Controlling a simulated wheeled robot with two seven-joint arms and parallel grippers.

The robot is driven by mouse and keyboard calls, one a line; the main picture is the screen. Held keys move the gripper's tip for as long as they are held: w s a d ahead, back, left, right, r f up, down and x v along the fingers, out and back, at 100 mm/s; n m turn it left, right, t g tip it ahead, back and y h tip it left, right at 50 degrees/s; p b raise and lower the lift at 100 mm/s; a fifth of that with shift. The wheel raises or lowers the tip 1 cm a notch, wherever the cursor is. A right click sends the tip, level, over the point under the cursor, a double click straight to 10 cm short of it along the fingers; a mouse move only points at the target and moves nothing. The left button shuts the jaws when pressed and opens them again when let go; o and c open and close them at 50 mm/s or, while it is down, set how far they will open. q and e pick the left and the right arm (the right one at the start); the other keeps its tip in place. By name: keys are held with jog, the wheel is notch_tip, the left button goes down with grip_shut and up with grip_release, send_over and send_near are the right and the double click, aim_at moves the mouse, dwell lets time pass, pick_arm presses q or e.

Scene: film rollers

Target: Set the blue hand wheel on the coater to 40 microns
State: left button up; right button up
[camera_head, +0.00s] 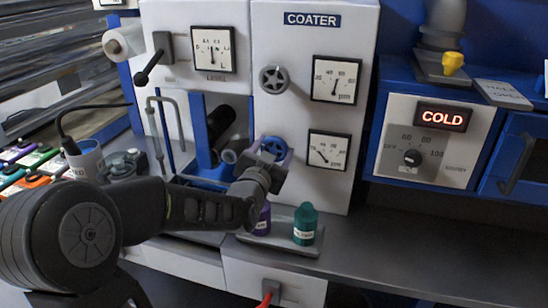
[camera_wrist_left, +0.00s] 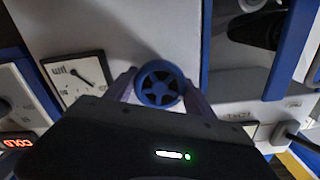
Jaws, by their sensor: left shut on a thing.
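The blue hand wheel (camera_head: 273,146) is on the front of the white coater (camera_head: 300,50), beside the lower gauge. In the left wrist view the wheel (camera_wrist_left: 160,84) shows face-on between my fingers. My left gripper (camera_head: 271,153) is shut on it, one finger on each side of the rim. The lower gauge (camera_head: 328,150), marked µm, has its needle pointing up and left; its small numbers are too blurred to read surely. The same gauge appears tilted in the left wrist view (camera_wrist_left: 75,76). My right gripper is out of view.
A grey hand wheel (camera_head: 274,80) and another µm gauge (camera_head: 337,79) sit above. A green bottle (camera_head: 305,224) and a purple bottle (camera_head: 263,218) stand below on a tray, the purple one partly behind my arm. A panel reading COLD (camera_head: 442,116) is at right.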

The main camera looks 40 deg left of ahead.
pick_arm(q)
jog(key=m+b, duration=0.1)
jog(key=m, duration=0.1)
jog(key=shift+f+m, duration=0.15)
jog(key=shift+m, duration=0.25)
jog(key=shift+m+b, duration=0.55)
jog(key=shift+m, duration=0.85)
jog(key=o, duration=1.4)
jog(key=shift+c, duration=0.2)
jog(key=v, duration=0.7)
jog(key=shift+s+d+b, duration=0.15)
jog(key=shift+s+b, duration=0.2)
jog(key=shift+s, duration=0.05)
